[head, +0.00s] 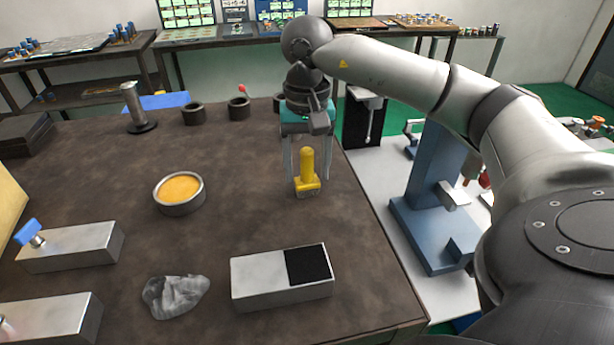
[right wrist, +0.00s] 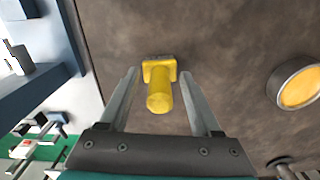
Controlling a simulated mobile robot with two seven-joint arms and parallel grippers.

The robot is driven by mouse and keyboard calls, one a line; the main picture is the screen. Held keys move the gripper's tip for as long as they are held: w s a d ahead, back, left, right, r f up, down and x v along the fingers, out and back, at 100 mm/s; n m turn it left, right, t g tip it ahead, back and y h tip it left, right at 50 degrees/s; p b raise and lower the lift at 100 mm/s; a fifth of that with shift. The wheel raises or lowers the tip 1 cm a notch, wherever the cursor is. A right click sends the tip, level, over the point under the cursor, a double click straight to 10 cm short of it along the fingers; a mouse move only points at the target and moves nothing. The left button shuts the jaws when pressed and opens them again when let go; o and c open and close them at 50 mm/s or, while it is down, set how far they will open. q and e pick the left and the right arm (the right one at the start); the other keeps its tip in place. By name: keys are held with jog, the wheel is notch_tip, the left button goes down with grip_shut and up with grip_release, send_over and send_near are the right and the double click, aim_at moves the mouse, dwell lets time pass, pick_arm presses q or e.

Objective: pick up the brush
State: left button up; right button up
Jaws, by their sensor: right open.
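The brush (head: 307,172) has a yellow upright handle and a yellow block base, and it stands on the brown table near its right edge. It also shows in the right wrist view (right wrist: 159,88). My right gripper (head: 304,180) is open above the brush, pointing down, with one finger on each side of the handle. In the right wrist view the gripper (right wrist: 162,85) has a visible gap between each finger and the brush. The left gripper is not in view.
A round dish of yellow material (head: 180,190) stands left of the brush. A grey block with a black pad (head: 262,285) and a crumpled grey cloth (head: 174,296) lie nearer. Dark cups (head: 192,114) stand behind. A blue-grey machine (head: 432,200) stands right of the table edge.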

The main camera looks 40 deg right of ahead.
grip_shut()
dwell(0.5)
